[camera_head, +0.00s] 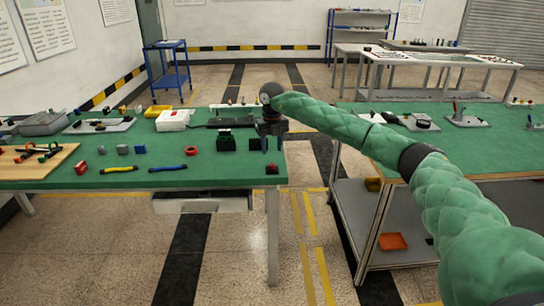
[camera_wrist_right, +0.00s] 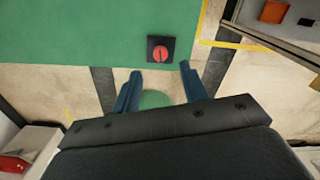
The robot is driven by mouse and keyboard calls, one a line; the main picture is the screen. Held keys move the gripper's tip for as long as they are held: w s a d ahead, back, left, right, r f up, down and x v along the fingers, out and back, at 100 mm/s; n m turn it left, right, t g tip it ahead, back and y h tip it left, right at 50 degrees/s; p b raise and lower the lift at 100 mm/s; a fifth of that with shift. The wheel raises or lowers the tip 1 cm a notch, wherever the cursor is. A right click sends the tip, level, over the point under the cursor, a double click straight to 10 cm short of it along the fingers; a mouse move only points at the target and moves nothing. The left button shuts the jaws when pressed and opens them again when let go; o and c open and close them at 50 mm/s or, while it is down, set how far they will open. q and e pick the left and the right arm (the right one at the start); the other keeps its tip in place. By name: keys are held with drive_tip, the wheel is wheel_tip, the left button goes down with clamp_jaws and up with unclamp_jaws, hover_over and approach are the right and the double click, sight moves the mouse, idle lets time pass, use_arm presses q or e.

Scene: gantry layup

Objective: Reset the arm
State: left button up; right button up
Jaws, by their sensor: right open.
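My right arm (camera_head: 440,190), in a green cover, reaches in from the right in the head view. My right gripper (camera_head: 267,143) points down over the right end of the green-topped table (camera_head: 215,175). In the wrist view my right gripper (camera_wrist_right: 160,88) shows two dark blue fingers spread apart with nothing between them. A small black square block with a red round top (camera_wrist_right: 161,50) lies beyond the fingertips near the table corner. It also shows in the head view as a small dark red block (camera_head: 272,169). My left gripper is not in view.
A second green-topped bench (camera_head: 470,150) stands right, across a gap of floor. An orange tray (camera_head: 392,242) lies on its shelf.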

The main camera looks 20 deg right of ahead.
drive_tip(key=shift+r, duration=0.5)
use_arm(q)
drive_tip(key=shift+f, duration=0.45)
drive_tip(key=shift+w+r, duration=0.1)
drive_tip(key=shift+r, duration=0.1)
